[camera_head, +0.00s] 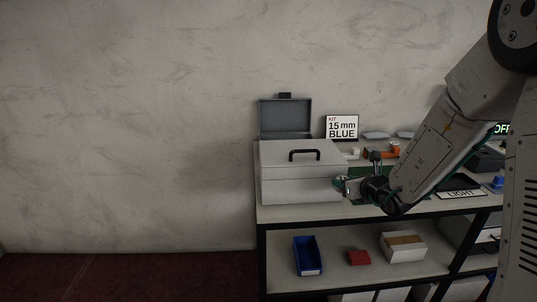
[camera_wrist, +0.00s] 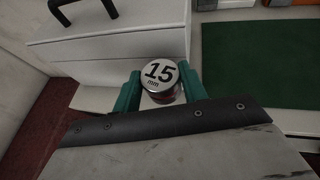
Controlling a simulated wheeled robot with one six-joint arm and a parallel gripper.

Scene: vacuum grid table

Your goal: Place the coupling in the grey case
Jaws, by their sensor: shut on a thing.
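My gripper (camera_head: 343,186) is at the front right corner of the pale box, above the table's front part. In the wrist view its teal fingers (camera_wrist: 161,88) are shut on the coupling (camera_wrist: 161,74), a short metal cylinder whose round top reads "15 mm". The coupling is upright between the fingertips; whether it touches the table I cannot tell. A grey case shows its raised lid (camera_head: 285,117) at the back left of the table. Its lower part and inside are hidden behind the pale box.
The closed pale box (camera_head: 302,186) with a black handle stands at the left, also left in the wrist view (camera_wrist: 112,48). A green mat (camera_wrist: 258,65) lies to the right. The shelf below holds a blue bin (camera_head: 308,256).

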